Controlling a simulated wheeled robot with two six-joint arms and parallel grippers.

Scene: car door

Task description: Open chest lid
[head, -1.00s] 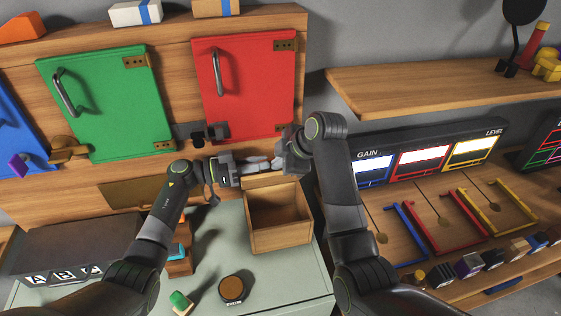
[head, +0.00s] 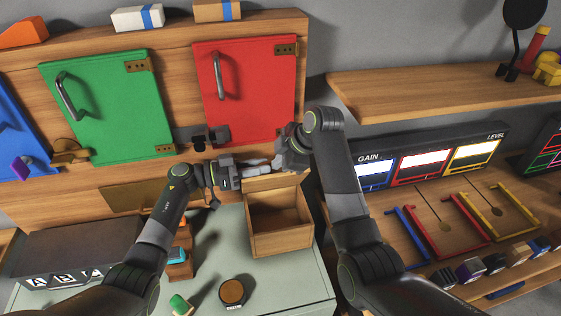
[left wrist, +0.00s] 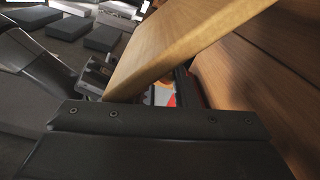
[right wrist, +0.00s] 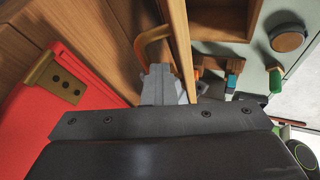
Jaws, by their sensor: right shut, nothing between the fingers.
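The chest is an open-topped wooden box (head: 283,238) on the pale cabinet top in the head view, its inside visible and empty-looking. Its lid (head: 272,182) stands raised at the back edge, seen nearly edge-on. The lid fills the upper middle of the left wrist view (left wrist: 175,45) as a tilted plank. It also shows in the right wrist view (right wrist: 179,45) as a narrow edge. My left gripper (head: 250,173) is at the lid's left end; its jaw gap is hidden. My right gripper (right wrist: 162,85) is shut and empty, close behind the lid beside a curved tan handle (right wrist: 152,40).
A red door (head: 245,85) and green door (head: 105,105) stand behind the chest, with a dark latch (head: 205,136) near my grippers. A shelf (head: 440,80) is at right.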

